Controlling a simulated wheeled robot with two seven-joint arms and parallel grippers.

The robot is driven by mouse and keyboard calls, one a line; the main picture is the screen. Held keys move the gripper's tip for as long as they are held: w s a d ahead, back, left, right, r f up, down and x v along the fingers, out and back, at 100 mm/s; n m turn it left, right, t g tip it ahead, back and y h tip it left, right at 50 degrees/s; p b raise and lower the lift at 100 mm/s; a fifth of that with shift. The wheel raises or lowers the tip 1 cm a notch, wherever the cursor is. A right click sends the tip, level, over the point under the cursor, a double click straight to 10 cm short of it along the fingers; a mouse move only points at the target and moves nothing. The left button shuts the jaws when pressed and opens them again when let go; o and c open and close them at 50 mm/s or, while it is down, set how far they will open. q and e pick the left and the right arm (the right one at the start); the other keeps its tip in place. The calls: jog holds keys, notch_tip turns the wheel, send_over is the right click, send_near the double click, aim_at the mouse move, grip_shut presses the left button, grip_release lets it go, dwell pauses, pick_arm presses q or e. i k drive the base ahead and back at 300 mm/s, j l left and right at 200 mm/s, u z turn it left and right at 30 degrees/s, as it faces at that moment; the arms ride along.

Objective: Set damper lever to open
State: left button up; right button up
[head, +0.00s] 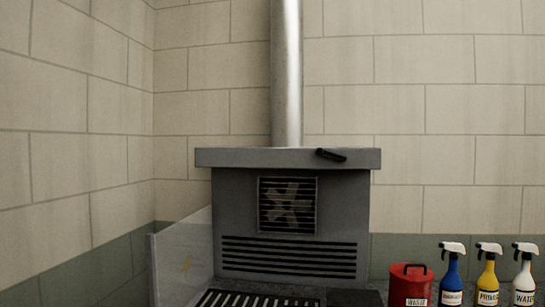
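The damper lever (331,155) is a short black handle on the front right of the grey ledge that tops the extraction hood. It lies nearly level, tilting slightly down to the right. No open or shut marking can be read beside it. Neither of my grippers shows in the head view.
The grey hood (230,200) has a fan grille (288,205) and slots, with a metal duct (287,75) rising behind it. A clear side panel (180,262) stands left. A red waste can (410,286) and blue, yellow and white spray bottles (452,279) stand right.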

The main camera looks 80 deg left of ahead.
aim_at(319, 151)
jog(key=u, duration=2.4)
